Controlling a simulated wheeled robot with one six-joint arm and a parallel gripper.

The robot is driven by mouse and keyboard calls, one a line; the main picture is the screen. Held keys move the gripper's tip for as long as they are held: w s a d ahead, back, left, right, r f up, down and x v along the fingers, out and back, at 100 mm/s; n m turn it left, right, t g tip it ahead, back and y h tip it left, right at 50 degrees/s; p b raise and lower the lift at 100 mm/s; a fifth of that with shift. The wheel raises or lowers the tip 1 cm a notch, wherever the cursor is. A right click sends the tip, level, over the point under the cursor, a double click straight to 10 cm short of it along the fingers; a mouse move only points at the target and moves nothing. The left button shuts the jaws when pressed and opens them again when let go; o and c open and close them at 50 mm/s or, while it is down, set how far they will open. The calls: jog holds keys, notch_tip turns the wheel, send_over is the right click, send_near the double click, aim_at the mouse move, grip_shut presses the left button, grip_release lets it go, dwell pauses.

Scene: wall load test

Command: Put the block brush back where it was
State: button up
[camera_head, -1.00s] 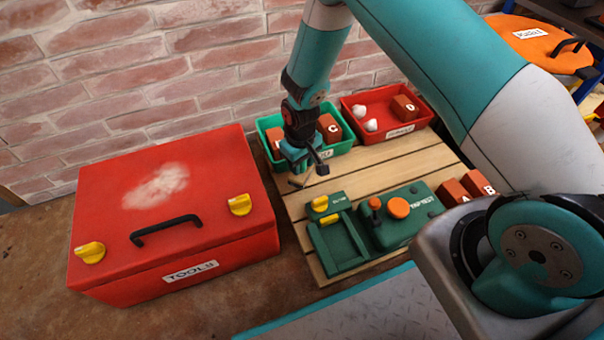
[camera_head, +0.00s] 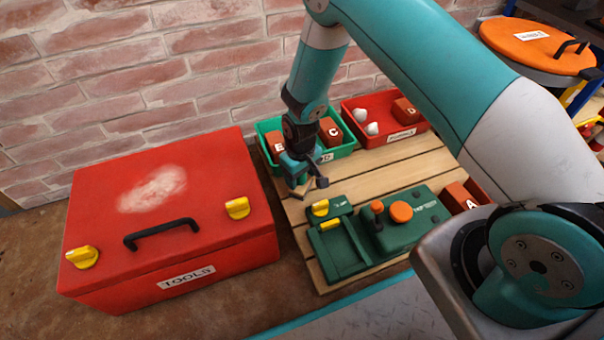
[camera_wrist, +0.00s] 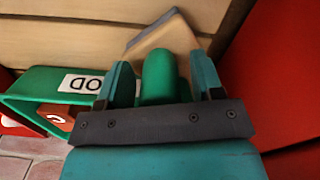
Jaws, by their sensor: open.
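The block brush shows in the wrist view as a rounded green handle (camera_wrist: 160,78) on a tan block with a grey edge (camera_wrist: 165,35). My gripper (camera_wrist: 160,85) is open, with one finger on either side of the handle. I cannot tell whether the fingers touch it. In the head view my gripper (camera_head: 308,188) points down at the left back part of the slatted wooden pallet, in front of the green tray. The brush is mostly hidden there by the gripper.
A red toolbox (camera_head: 227,245) with a pale dusty patch (camera_head: 153,188) on its lid stands left of the pallet (camera_head: 385,178). Behind are a green tray (camera_head: 343,152) and a red tray (camera_head: 390,140). A green tester (camera_head: 420,225) and a green holder (camera_head: 340,250) lie in front.

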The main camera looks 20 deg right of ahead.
notch_tip(320, 180, up, 12)
jog(key=p, duration=0.8)
jog(key=shift+r, duration=0.25)
jog(key=s+a+r+n+y, duration=0.1)
jog(key=s+a+r, duration=0.15)
jog(key=r, duration=0.75)
jog(key=s+a+r+y, duration=0.1)
jog(key=s+a+r, duration=0.15)
jog(key=r, duration=0.75)
jog(key=s+r+n+y, duration=0.1)
jog(key=s+r, duration=0.5)
jog(key=s, duration=0.4)
jog(key=s+r+n+y, duration=0.1)
jog(key=s+r, duration=0.6)
jog(key=s, duration=0.2)
jog(key=shift+s+d, duration=0.35)
jog(key=shift+d, duration=0.05)
jog(key=shift+r, duration=0.2)
notch_tip(320, 180, up, 49)
jog(key=p, duration=4.9)
